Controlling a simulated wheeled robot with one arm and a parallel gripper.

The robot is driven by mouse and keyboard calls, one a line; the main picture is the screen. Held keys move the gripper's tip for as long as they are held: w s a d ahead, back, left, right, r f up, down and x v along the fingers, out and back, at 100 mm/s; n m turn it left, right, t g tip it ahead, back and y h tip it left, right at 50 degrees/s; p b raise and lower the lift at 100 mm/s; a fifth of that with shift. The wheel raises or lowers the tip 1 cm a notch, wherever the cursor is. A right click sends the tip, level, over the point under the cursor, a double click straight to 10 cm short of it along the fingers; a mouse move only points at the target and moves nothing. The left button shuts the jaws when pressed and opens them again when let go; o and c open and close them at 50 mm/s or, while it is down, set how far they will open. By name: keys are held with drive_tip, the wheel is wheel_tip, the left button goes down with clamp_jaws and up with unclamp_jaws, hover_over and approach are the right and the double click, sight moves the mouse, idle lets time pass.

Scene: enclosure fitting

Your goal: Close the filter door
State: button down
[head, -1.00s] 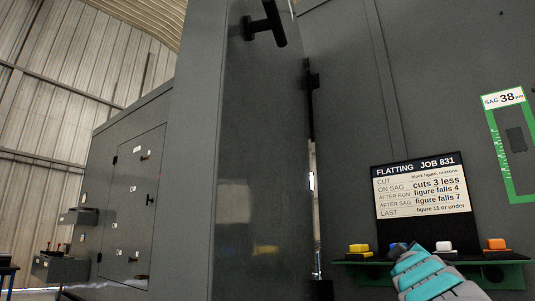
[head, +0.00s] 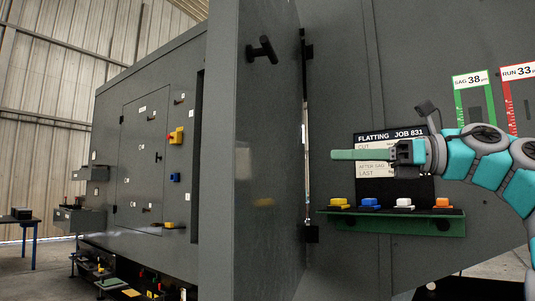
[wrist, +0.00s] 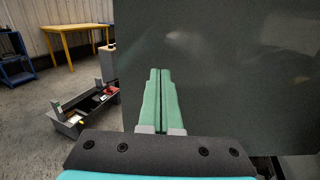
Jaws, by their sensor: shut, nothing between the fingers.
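The filter door (head: 275,150) is a tall dark grey panel in the head view. It stands open, jutting out from the machine wall, with black hinges (head: 309,233) along its right side. In the wrist view the shut fingers (wrist: 160,72) lie in front of a large dark panel (wrist: 230,60), which looks like the door. I cannot tell whether they touch it.
Behind the fingers a job sign (head: 405,136) hangs on the wall, above a green shelf (head: 440,225) with several coloured buttons. The wrist view shows a yellow table (wrist: 75,30) and a low grey tray (wrist: 85,112) on the floor.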

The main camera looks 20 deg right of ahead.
approach(254, 161)
drive_tip(key=x, duration=0.7)
drive_tip(key=shift+d+b, duration=0.1)
drive_tip(key=shift+b, duration=0.25)
